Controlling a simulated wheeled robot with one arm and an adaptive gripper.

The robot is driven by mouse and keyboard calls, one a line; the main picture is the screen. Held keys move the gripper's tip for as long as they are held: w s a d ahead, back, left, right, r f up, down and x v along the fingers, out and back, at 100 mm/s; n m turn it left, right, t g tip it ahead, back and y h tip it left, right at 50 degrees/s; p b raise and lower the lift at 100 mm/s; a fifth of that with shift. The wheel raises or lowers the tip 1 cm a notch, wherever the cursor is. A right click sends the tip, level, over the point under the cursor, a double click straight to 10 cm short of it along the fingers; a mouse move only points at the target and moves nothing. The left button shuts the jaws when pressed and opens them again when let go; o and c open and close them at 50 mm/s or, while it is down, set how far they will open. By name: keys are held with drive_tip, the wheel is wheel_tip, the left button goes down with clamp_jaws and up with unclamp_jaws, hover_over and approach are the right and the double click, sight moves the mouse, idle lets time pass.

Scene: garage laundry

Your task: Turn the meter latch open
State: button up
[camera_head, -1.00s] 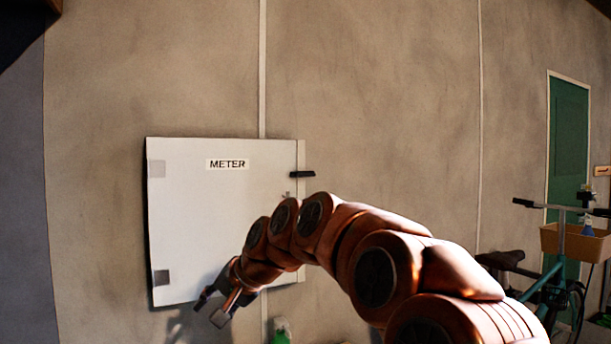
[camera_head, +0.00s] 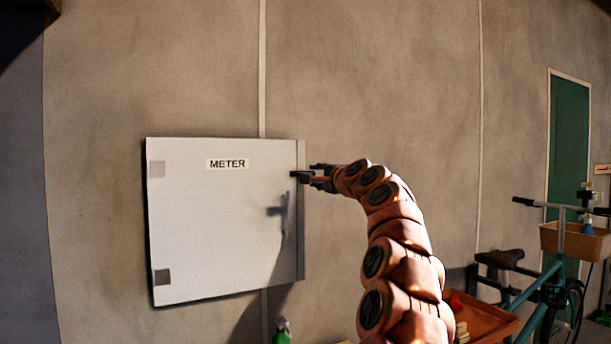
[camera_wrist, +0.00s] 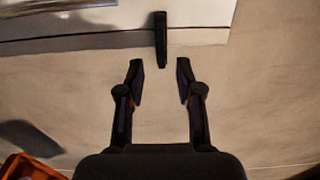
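The white meter box (camera_head: 210,230) with a METER label is on the wall, its door closed. Its black latch (camera_head: 300,174) sticks out past the door's right edge, lying about level. In the wrist view the latch (camera_wrist: 161,38) points toward my gripper (camera_wrist: 160,80), its tip between and slightly beyond the two fingertips. My gripper (camera_head: 322,174) is open, with wall showing between the fingers and the latch. In the head view it is at the latch's height, just right of it; the fingers partly overlap the latch there. I cannot tell whether they touch.
A green bottle (camera_head: 282,334) stands below the box. An orange tray (camera_head: 482,322) and a teal bicycle with a tan basket (camera_head: 575,241) are at the lower right. A green door (camera_head: 567,140) is at the right. The wall around the latch is clear.

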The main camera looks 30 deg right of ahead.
sight(305, 172)
drive_tip(key=shift+w+d+r+p, duration=0.1)
drive_tip(key=shift+w+p, duration=0.5)
drive_tip(key=shift+w, duration=0.65)
drive_tip(key=shift+w+d+p, duration=0.15)
drive_tip(key=shift+w+p, duration=0.75)
drive_tip(key=shift+w, duration=0.4)
drive_tip(key=shift+w+d+p, duration=0.1)
drive_tip(key=shift+w+p, duration=0.75)
drive_tip(key=shift+w, duration=0.45)
clamp_jaws()
